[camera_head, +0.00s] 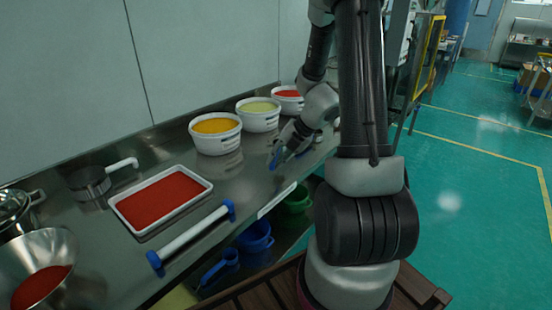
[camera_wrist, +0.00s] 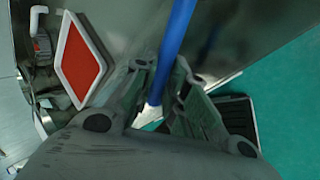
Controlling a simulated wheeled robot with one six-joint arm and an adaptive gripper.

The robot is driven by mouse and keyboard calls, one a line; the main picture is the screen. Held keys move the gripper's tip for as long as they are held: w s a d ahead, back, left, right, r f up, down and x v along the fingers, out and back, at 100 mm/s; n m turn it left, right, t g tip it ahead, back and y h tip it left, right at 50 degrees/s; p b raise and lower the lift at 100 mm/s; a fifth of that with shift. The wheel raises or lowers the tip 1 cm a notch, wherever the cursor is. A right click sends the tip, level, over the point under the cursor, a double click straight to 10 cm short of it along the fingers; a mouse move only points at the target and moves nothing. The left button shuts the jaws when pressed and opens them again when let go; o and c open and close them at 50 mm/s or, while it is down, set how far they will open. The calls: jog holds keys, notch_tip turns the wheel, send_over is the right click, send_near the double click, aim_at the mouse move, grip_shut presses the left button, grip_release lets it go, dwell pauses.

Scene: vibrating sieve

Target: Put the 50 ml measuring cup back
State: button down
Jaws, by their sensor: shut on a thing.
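A white tip shows below the blue part in the wrist view.
A tray of red powder (camera_head: 120,214), a white roller with blue ends (camera_head: 190,236), a steel bowl (camera_head: 62,246) and tubs (camera_head: 218,148) stand on the counter. Blue (camera_head: 255,240) and green (camera_head: 297,204) containers are below. Bare counter lies between the tray and my gripper.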

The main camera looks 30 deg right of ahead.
jog(key=shift+f, duration=2.9)
jog(key=shift+f, duration=0.25)
jog(key=c, duration=1.3)
grip_release()
jog(key=shift+c, duration=0.2)
jog(key=shift+o, duration=0.4)
jog(key=o, duration=0.4)
jog(key=shift+r, duration=3.5)
